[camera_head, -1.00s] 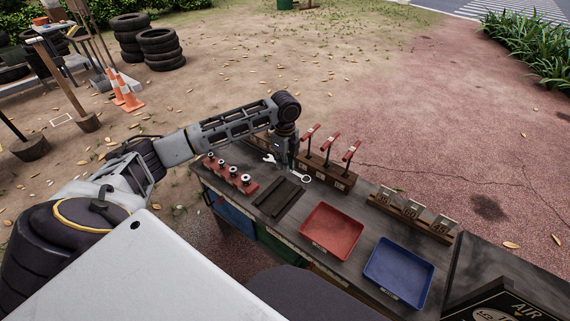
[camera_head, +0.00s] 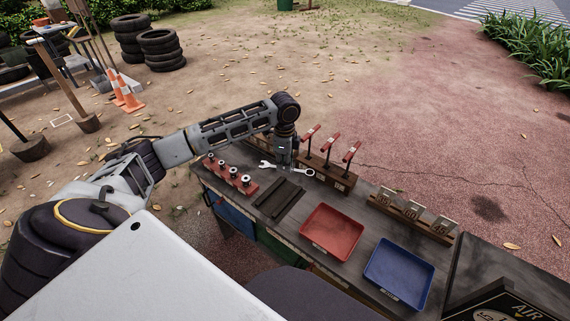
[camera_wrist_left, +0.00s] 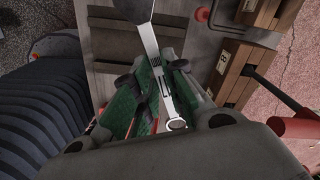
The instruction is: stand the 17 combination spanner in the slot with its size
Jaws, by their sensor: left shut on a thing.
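The combination spanner (camera_head: 299,170) is silver. In the head view its open end points left and its ring end points right, towards the wooden rack. My left gripper (camera_head: 282,166) is shut around its middle above the back of the bench. In the left wrist view the spanner (camera_wrist_left: 158,62) runs between the green pads of my left gripper (camera_wrist_left: 155,95), with the ring end near the palm. The wooden rack (camera_head: 327,174) has small pale labels on its front and holds red-handled tools; I cannot read the sizes. My right gripper is not in view.
A dark slotted mat (camera_head: 279,198) lies in front of the gripper. A red holder (camera_head: 231,173) with several sockets is to the left. A red tray (camera_head: 331,231) and a blue tray (camera_head: 399,271) stand right. Another wooden rack (camera_head: 410,213) with cards is at the back right.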

